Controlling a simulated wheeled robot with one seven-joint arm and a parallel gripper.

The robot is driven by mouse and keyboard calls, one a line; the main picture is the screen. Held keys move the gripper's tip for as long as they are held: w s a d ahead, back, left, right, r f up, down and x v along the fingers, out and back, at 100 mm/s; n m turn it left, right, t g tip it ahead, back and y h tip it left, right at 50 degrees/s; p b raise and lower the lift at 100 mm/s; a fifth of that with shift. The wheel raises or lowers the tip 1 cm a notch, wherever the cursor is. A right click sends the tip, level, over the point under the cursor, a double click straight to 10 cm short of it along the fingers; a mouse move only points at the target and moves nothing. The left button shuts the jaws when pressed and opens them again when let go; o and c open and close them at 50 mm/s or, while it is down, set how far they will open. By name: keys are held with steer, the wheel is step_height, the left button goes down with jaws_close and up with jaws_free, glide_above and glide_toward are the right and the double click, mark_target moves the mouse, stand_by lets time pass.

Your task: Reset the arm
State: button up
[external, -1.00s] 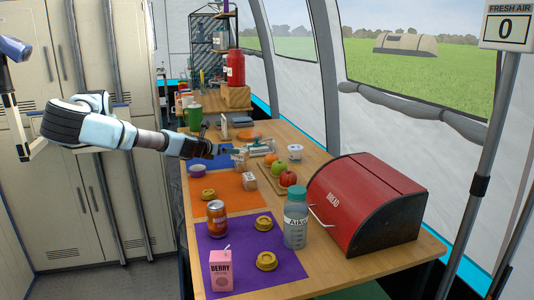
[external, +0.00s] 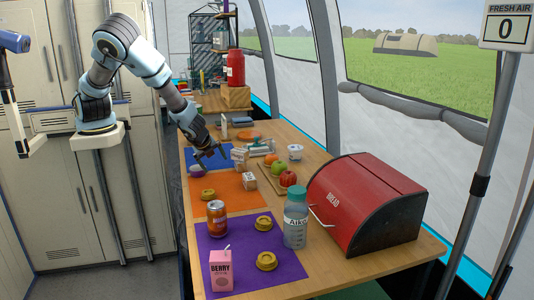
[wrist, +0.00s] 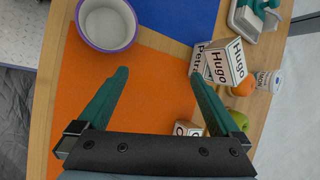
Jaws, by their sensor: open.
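My gripper (external: 212,161) is open and empty, pointing down above the far end of the orange mat (external: 240,206) near the blue mat (external: 209,150). In the wrist view my gripper (wrist: 158,85) has its two green fingers spread wide over the bare orange mat (wrist: 140,110). A white bowl with a purple rim (wrist: 107,25) lies beyond the left finger. A block lettered Hugo (wrist: 232,65) stands beyond the right finger, and another block (wrist: 187,129) is partly hidden beside that finger.
A red bread box (external: 365,205), a bottle (external: 296,220), a can (external: 217,218) and a pink berry carton (external: 221,270) stand on the near table. Fruit (external: 288,178) lies at the right. Tall lockers (external: 70,200) stand left of the table.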

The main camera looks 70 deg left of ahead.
steer(key=s+n, duration=0.1)
steer(key=s+a+n+g+h, duration=0.1)
steer(key=s+n+g, duration=0.1)
steer(key=shift+s+a+r+n, duration=0.2)
steer(key=shift+a+r+n, duration=0.05)
steer(key=shift+r+n, duration=0.05)
steer(key=s+a+r+n+h, duration=0.1)
steer(key=s+r+n+h, duration=0.1)
steer(key=s+r+n, duration=0.2)
steer(key=s+a+r+n+h, duration=0.2)
steer(key=s+r+n, duration=0.3)
steer(key=r, duration=0.4)
steer(key=shift+r+n+h+b, duration=0.15)
steer(key=shift+n+h+b, duration=0.25)
steer(key=shift+n+h, duration=0.15)
